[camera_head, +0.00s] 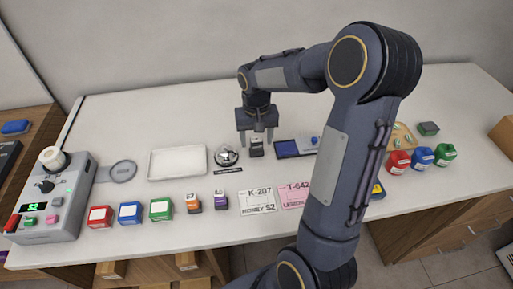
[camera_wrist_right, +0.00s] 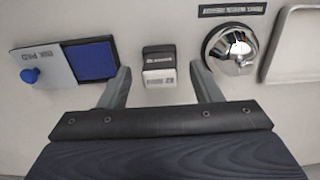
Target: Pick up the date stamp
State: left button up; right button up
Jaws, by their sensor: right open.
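A small black and grey block, which looks like the date stamp (camera_head: 256,148), stands on the white counter near the middle. It also shows in the right wrist view (camera_wrist_right: 158,62), with a dark top and a pale label on the near side. My right gripper (camera_head: 256,141) points down over it, open. In the right wrist view its fingers (camera_wrist_right: 160,76) lie on either side of the stamp, with a gap on each side. My left gripper is not in view.
A silver bell (camera_head: 227,156) stands close on the left, beside a white tray (camera_head: 178,163). A blue ink pad (camera_head: 287,148) lies close on the right. Coloured boxes and cards line the front, and a grey device (camera_head: 50,205) stands at far left.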

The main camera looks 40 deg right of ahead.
notch_tip(320, 180, down, 2)
jog(key=shift+f, duration=0.15)
jog(key=c, duration=1.1)
jog(key=shift+c, duration=0.2)
jog(key=shift+r, duration=0.55)
notch_tip(320, 180, up, 2)
jog(key=shift+r, duration=0.1)
jog(key=s+r+b, duration=0.1)
jog(key=s+r, duration=0.8)
jog(key=s, duration=0.5)
jog(key=shift+d+r, duration=0.15)
jog(key=shift+r, duration=0.25)
